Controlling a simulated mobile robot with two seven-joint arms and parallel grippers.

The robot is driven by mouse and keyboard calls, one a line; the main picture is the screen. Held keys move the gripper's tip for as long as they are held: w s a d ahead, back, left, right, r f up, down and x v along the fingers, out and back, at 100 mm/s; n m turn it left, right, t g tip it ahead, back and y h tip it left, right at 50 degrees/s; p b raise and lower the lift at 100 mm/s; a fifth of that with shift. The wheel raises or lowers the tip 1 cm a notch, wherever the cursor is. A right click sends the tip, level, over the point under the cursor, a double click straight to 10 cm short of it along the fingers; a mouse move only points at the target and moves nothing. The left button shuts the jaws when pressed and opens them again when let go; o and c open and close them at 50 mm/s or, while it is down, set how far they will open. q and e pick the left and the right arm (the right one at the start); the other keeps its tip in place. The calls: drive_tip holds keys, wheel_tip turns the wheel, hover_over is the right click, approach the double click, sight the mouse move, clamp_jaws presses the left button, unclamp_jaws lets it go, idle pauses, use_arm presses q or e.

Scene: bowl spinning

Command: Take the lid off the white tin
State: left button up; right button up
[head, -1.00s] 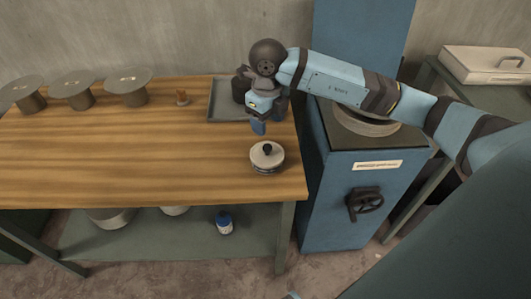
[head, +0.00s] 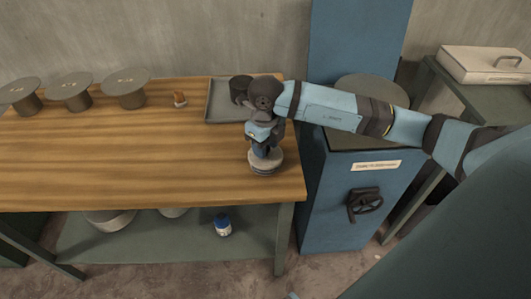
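The white tin (head: 266,165) stands near the right end of the wooden table, close to its front edge. In the head view my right gripper (head: 266,150) points down right over the tin and reaches its lid. The lid's dark knob is hidden behind the gripper, so I cannot tell whether the fingers are closed on it. My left gripper is not in view.
A grey tray (head: 222,112) with a dark round object (head: 240,90) lies behind the tin. A small orange-brown item (head: 180,99) and several round-topped grey stands line the back left. A blue cabinet (head: 345,195) stands right of the table. The table's middle is clear.

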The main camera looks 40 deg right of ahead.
drive_tip(key=c, duration=0.6)
